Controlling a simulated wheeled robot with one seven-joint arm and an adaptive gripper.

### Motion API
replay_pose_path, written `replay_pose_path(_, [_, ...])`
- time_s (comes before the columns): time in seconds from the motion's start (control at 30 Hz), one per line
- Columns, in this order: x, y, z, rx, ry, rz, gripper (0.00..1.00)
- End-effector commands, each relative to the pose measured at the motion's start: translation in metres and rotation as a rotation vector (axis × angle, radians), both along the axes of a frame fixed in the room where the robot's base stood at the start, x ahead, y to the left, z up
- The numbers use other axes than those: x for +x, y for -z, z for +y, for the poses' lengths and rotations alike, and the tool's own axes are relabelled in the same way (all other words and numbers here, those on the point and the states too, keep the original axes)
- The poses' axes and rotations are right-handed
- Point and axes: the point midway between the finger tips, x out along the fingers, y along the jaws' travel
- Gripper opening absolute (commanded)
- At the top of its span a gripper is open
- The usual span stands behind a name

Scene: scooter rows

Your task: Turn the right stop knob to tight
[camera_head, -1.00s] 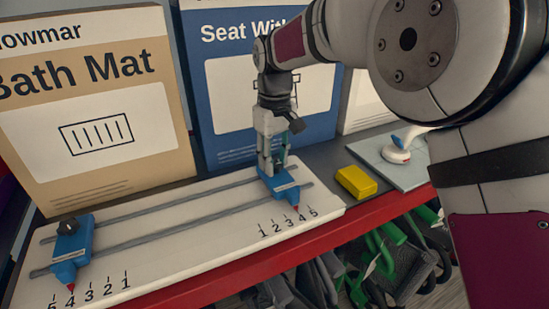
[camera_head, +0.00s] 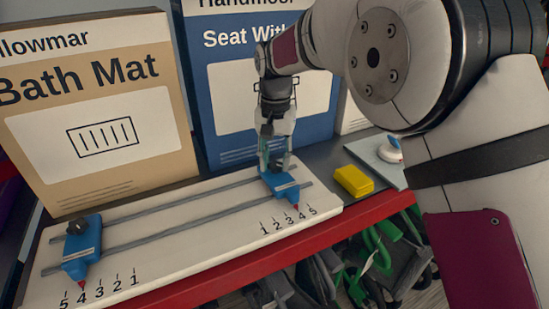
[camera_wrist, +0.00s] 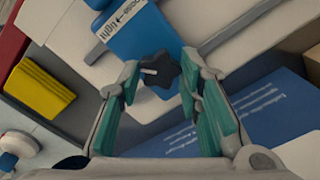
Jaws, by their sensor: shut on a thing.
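The right stop (camera_head: 285,184) is a blue block on two grey rails, its red pointer near the 4 mark. It also shows in the wrist view (camera_wrist: 141,32), with a white label bearing an arrow. Its dark star-shaped knob (camera_wrist: 160,70) has a white mark pointing left in the wrist view. My gripper (camera_wrist: 161,68) is shut on this knob from above, one teal-padded finger on each side. In the head view my gripper (camera_head: 273,163) partly hides the knob.
The left stop (camera_head: 82,245) with its own dark knob sits at the board's (camera_head: 190,240) other end. A yellow block (camera_head: 353,180) and a blue-and-white object (camera_head: 389,150) lie to the right. Tall boxes (camera_head: 85,110) stand behind. A red shelf edge (camera_head: 240,283) runs in front.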

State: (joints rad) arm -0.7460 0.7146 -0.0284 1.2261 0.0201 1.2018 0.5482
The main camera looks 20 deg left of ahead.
Motion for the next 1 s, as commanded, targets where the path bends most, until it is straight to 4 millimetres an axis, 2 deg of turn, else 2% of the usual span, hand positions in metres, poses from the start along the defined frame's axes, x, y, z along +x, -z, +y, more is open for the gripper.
replay_pose_path(0.3, [0.0005,-0.0010,0.0003,0.001,0.138,-0.003,0.05])
replay_pose_path(0.9, [0.0007,-0.0009,0.0002,0.002,0.173,-0.003,0.05])
replay_pose_path(0.93, [0.0007,-0.0009,0.0002,0.002,0.173,-0.003,0.39])
replay_pose_path(1.0, [0.0006,-0.0008,0.0002,0.002,0.172,-0.002,0.53])
